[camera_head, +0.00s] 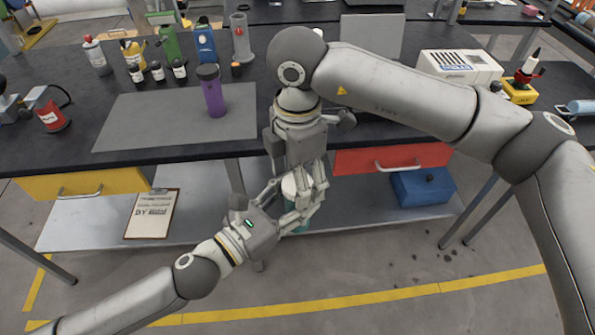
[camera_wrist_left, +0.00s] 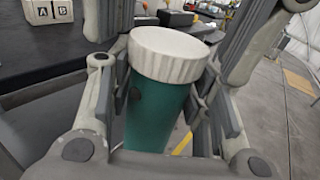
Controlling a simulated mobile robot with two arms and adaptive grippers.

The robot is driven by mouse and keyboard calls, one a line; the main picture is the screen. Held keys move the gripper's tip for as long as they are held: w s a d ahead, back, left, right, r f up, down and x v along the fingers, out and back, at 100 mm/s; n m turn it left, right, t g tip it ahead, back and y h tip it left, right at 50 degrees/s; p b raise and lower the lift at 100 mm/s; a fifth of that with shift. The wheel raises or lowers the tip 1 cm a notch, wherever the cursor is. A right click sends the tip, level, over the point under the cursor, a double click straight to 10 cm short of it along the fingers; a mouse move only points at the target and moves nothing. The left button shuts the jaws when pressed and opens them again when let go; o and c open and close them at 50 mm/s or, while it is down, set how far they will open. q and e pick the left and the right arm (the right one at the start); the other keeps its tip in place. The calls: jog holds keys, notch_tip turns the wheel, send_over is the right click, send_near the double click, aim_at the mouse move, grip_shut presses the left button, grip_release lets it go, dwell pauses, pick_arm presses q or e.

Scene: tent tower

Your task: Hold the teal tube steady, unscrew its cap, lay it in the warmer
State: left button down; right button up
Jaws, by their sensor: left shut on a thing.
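The teal tube (camera_wrist_left: 155,115) stands upright with a ribbed white cap (camera_wrist_left: 168,54) on its top. In the head view the tube (camera_head: 300,222) is mostly hidden behind the fingers, and the cap (camera_head: 289,186) shows partly. My left gripper (camera_head: 292,212) is shut on the tube's body below the cap. My right gripper (camera_head: 306,190) points down from above, its fingers spread on both sides of the cap; a gap shows beside the cap in the left wrist view. A white box with dark slots (camera_head: 458,66) stands on the bench at right; it may be the warmer.
A purple bottle (camera_head: 213,97) stands on a grey mat (camera_head: 135,125) at the bench's left, with several bottles behind. A red drawer (camera_head: 392,158) and a blue box (camera_head: 424,188) are at right under the bench top. A clipboard (camera_head: 152,213) lies on the lower shelf.

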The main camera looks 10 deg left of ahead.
jog(key=c, duration=0.9)
jog(key=o, duration=1)
jog(key=shift+c, duration=0.2)
jog(key=shift+r, duration=0.15)
